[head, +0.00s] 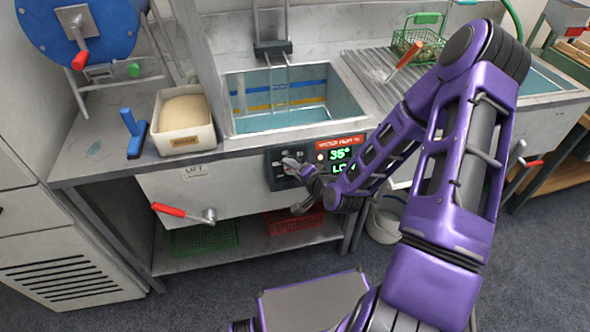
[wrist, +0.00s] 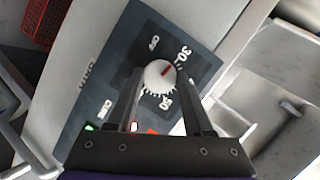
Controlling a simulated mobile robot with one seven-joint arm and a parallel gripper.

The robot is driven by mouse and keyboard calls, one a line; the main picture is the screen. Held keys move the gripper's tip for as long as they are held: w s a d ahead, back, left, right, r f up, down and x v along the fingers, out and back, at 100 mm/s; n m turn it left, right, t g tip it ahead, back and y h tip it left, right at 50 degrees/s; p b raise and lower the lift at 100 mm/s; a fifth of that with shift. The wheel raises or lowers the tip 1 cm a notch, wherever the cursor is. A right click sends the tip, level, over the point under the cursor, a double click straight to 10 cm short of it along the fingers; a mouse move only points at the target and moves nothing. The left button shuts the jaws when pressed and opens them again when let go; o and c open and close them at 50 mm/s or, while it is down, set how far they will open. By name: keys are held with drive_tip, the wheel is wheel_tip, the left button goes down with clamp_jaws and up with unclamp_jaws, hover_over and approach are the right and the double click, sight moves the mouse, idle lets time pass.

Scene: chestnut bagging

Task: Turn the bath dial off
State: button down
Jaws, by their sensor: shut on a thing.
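In the head view my gripper (head: 297,170) is at the dark panel (head: 272,172) on the front of the bath; the fingers largely hide the dial there. The green display (head: 340,155) reads 35°; its lower line is partly covered by my arm.
The water bath (head: 240,126) sits above the panel, with a rack hanging over it. A red-handled lift crank (head: 170,210) is left of the panel. A tub of grain-like material (head: 185,142) and a blue-handled tool (head: 130,122) stand on the counter. A green basket (head: 425,35) is behind.

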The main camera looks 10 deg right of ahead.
drive_tip(key=shift+a+r+n+g+h+b, duration=0.15)
drive_tip(key=shift+n+h+b, duration=0.4)
drive_tip(key=shift+n+b, duration=0.6)
drive_tip(key=shift+a+f+n+g+h+b, duration=0.15)
drive_tip(key=shift+n+h+b, duration=0.4)
drive_tip(key=shift+n, duration=1.1)
drive_tip(key=shift+r+n+g+h+b, duration=0.15)
drive_tip(key=shift+n+h+b, duration=0.35)
drive_tip(key=shift+n+b, duration=0.7)
drive_tip(key=shift+n, duration=0.4)
drive_tip(key=shift+c, duration=1.4)
unclamp_jaws()
